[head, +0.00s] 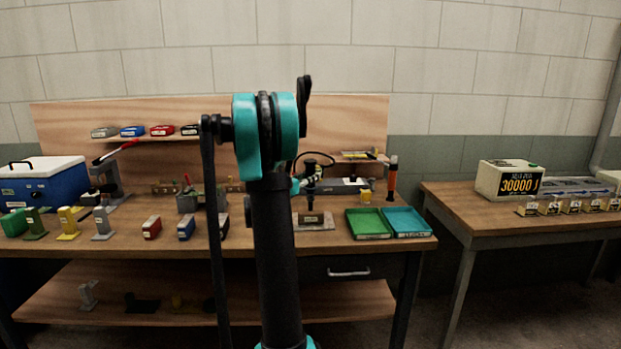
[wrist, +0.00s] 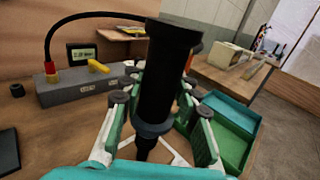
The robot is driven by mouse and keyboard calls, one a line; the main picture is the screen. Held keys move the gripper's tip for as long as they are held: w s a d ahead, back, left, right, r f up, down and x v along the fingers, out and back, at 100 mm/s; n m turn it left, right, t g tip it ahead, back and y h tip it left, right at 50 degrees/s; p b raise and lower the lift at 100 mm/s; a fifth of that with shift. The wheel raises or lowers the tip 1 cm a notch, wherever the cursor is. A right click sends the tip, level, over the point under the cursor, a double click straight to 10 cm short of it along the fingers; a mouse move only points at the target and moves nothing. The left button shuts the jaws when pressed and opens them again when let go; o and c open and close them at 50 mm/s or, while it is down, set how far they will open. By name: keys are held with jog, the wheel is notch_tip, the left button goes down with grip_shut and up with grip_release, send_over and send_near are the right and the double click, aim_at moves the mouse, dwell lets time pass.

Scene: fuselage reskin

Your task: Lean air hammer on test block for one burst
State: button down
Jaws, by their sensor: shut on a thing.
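My gripper (wrist: 155,112) is shut on the air hammer (wrist: 168,70), a black cylinder with a wider collar, held between green and white fingers. In the head view the air hammer (head: 311,190) hangs roughly upright beyond my arm, with my gripper (head: 308,173) at its upper part. A low block (head: 316,222), apparently the test block, sits on a pale plate on the bench below it. The tool's lower end is at or just above this block; I cannot tell whether they touch. In the wrist view the tool and fingers hide the block.
A grey manifold (wrist: 85,88) with a black hose (wrist: 75,22), yellow lever (wrist: 98,66) and gauge (wrist: 82,54) stands behind. Green (head: 367,224) and teal (head: 405,222) trays lie right of the block. Small coloured blocks stand left.

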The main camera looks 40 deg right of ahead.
aim_at(311, 161)
dwell(0.6)
jog(key=shift+r, duration=3.1)
